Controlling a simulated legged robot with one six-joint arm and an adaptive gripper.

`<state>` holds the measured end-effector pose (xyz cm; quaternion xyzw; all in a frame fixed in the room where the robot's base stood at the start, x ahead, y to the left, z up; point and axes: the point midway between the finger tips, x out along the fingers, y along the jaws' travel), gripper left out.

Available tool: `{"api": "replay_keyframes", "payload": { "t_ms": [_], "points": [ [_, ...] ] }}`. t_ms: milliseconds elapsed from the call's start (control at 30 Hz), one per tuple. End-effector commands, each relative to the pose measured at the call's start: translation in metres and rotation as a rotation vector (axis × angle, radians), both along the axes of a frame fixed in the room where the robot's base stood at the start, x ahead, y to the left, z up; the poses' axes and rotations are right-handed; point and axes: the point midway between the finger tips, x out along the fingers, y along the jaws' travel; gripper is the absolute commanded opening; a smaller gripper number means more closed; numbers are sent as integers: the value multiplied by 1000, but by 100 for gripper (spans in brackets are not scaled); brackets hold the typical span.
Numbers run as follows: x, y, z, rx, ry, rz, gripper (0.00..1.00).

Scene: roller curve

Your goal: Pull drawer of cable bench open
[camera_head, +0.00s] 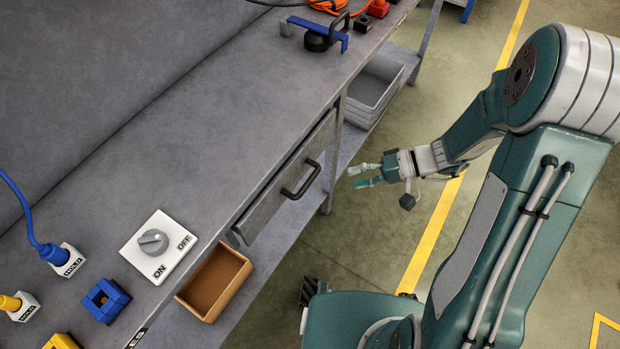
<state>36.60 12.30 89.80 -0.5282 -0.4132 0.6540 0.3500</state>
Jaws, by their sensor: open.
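The cable bench (215,115) is a long grey workbench running diagonally from lower left to upper right. Its drawer (270,200) sits under the front edge and looks shut, with a dark bar handle (301,180) on its front face. My gripper (360,176) is to the right of the handle, apart from it, with its fingers pointing left towards the bench. The fingers are open and nothing is between them. The inside of the drawer is hidden.
An ON/OFF switch box (158,246), a blue block (104,300) and plugs (68,260) stand on the benchtop. A brown bin (215,283) and grey crate (375,90) sit below. A bench leg (334,150) stands beside the drawer.

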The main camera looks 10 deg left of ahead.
Motion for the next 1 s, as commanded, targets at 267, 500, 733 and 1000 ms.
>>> {"api": "replay_keyframes", "payload": {
  "t_ms": [267,500,733,1000],
  "points": [
    [22,9,-65,190,11,-157,57],
    [27,13,-80,226,-1,-199,57],
    [26,48,-87,224,2,-195,57],
    [26,95,-96,223,0,-195,57]
  ]
}}
